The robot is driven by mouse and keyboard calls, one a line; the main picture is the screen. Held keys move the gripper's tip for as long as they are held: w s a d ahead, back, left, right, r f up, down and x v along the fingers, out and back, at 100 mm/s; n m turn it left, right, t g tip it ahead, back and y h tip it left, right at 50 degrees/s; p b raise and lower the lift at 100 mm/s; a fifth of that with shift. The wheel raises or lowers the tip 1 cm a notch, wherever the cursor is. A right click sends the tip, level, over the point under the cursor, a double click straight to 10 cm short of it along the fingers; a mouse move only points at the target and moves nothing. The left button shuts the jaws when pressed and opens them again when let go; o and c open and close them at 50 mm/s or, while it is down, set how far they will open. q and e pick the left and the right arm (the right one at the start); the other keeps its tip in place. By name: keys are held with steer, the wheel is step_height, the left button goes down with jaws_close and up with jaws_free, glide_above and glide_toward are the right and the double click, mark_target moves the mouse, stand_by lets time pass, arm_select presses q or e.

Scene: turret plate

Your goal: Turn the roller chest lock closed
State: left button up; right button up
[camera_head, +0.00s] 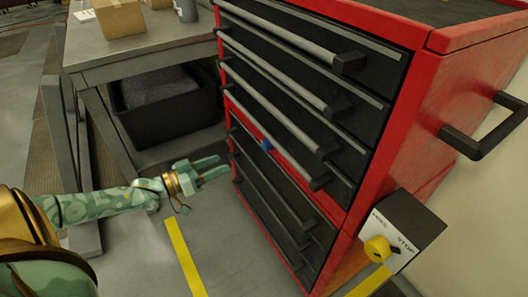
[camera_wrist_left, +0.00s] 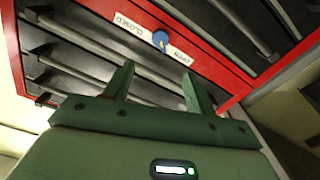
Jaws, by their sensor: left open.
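The red roller chest (camera_head: 440,120) with dark drawers stands at the right in the head view. Its small blue lock (camera_head: 266,145) sits on a red strip between the drawers. In the left wrist view the lock (camera_wrist_left: 160,40) lies between a white label reading CLOSED (camera_wrist_left: 131,24) and one reading OPEN (camera_wrist_left: 180,55); which one it points at I cannot tell for sure. My green left gripper (camera_head: 222,166) is open and empty, in front of the chest and apart from the lock. In the left wrist view its fingertips (camera_wrist_left: 158,70) show below the lock. My right gripper is not in view.
Long grey drawer handles (camera_head: 290,38) stick out above and below the lock. A yellow-knobbed switch box (camera_head: 400,230) is near the lower right. The floor before the chest is clear.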

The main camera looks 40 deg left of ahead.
mark_target(263, 145)
arm_select(q)
steer(key=b+x, duration=0.6)
steer(key=x, duration=0.8)
steer(key=shift+w+f, duration=0.1)
steer(key=shift+f, duration=0.05)
steer(key=shift+w+d, duration=0.1)
steer(key=shift+w, duration=0.3)
steer(key=shift+c, duration=0.7)
steer(key=c, duration=0.9)
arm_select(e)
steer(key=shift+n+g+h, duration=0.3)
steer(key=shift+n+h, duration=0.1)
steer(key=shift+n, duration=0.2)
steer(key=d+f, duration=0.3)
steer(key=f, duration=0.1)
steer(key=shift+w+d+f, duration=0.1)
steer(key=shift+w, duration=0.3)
